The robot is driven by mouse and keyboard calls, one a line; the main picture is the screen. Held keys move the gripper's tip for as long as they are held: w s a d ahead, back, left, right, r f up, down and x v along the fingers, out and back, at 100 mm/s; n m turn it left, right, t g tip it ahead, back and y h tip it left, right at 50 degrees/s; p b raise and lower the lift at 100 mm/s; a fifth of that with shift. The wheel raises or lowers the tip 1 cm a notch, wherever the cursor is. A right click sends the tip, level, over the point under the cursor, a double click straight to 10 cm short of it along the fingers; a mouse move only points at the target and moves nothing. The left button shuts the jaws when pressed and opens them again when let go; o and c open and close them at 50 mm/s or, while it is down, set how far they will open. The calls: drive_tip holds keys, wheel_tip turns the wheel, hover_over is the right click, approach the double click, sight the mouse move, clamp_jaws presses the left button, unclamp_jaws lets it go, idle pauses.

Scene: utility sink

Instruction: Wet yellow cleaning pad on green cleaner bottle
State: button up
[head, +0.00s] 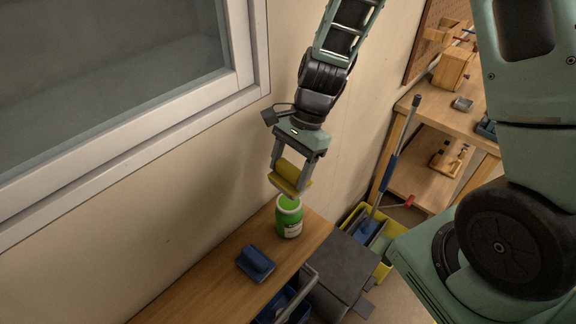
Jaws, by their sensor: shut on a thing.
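My gripper (291,178) is shut on a yellow cleaning pad (287,174), which has a paler underside. It holds the pad just above the green cleaner bottle (290,222). The bottle stands upright on a wooden shelf (206,284), with a whitish label on its front and a light rim at its top. The pad's lower edge is close to the bottle's top in the picture; I cannot tell whether they touch.
A blue block-shaped item (255,263) lies on the shelf left of the bottle. A yellow bucket (383,262) with a blue-handled mop (390,172) stands on the right. A wooden workbench (437,112) is behind it. The wall and window frame (256,92) are close on the left.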

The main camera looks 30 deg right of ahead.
sight(289, 185)
drive_tip(key=shift+f+b, duration=2.55)
drive_tip(key=shift+f, duration=0.3)
drive_tip(key=shift+f+b, duration=0.3)
drive_tip(key=shift+f, duration=0.25)
drive_tip(key=shift+r, duration=0.1)
wheel_tip(289, 185, up, 7)
drive_tip(key=p, duration=0.6)
drive_tip(key=shift+p, duration=0.4)
